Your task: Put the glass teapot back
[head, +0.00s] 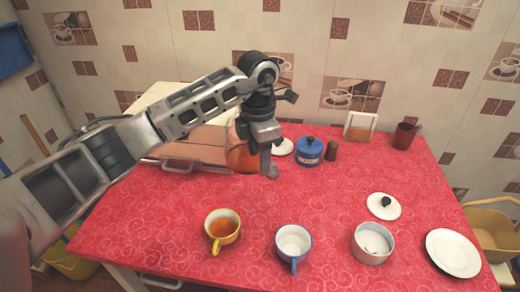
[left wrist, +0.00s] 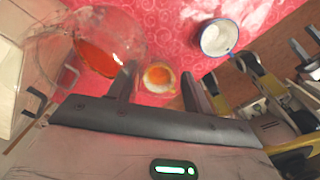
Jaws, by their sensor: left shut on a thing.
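The glass teapot (head: 241,157), round and clear with orange tea inside, shows in the head view partly behind my left gripper (head: 267,166). In the left wrist view the teapot (left wrist: 103,45) is at the upper left, beside the left finger. My left gripper (left wrist: 158,88) is shut on the teapot; the exact grip spot is hard to make out through the clear glass. I cannot tell whether the teapot's base touches the red cloth. My right gripper is in neither view.
A yellow cup of tea (head: 222,230) and a blue-handled mug (head: 293,242) stand in front. A white pot (head: 372,243), its lid (head: 384,206) and a plate (head: 453,253) are at right. A blue pot (head: 309,152) stands behind. The red table's (head: 330,200) middle is clear.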

